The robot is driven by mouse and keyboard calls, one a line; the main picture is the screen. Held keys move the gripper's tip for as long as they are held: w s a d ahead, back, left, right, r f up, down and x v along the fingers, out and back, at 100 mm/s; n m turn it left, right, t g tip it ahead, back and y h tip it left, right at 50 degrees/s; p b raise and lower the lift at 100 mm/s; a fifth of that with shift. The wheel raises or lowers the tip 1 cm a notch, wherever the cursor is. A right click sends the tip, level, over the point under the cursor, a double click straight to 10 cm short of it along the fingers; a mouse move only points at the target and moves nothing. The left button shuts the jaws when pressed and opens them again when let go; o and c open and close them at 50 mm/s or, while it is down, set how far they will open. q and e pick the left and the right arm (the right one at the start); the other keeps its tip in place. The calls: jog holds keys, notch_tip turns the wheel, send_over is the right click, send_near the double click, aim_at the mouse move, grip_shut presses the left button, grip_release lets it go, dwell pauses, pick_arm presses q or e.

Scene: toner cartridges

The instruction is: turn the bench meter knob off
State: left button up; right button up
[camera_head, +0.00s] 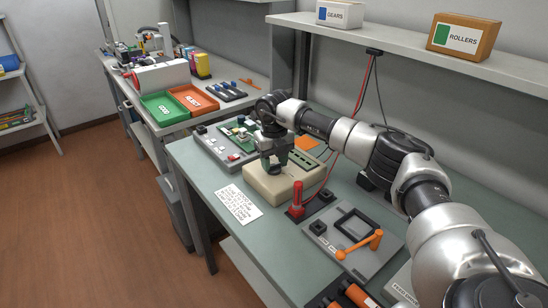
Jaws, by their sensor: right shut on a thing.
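The bench meter is a beige box (268,187) on the green-topped bench, with a dark slotted panel on its far right part. My right arm reaches in from the right, and my right gripper (276,167) points down at the meter's near left part. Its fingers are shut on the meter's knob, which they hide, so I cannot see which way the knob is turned. My left gripper is not in view.
A paper sheet (239,203) lies left of the meter. A red post (296,198) on a dark base stands in front of it. A grey fixture with an orange handle (360,244) is nearer. A board tray (215,150) lies behind. A shelf (400,48) with boxes hangs above.

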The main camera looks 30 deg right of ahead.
jog(key=n, duration=0.3)
jog(key=shift+n+p, duration=0.3)
jog(key=shift+n, duration=0.1)
jog(key=n, duration=0.3)
jog(key=shift+n, duration=0.3)
jog(key=n, duration=0.3)
jog(key=shift+n, duration=1.9)
jog(key=o, duration=0.9)
notch_tip(320, 180, up, 11)
jog(key=shift+f, duration=0.1)
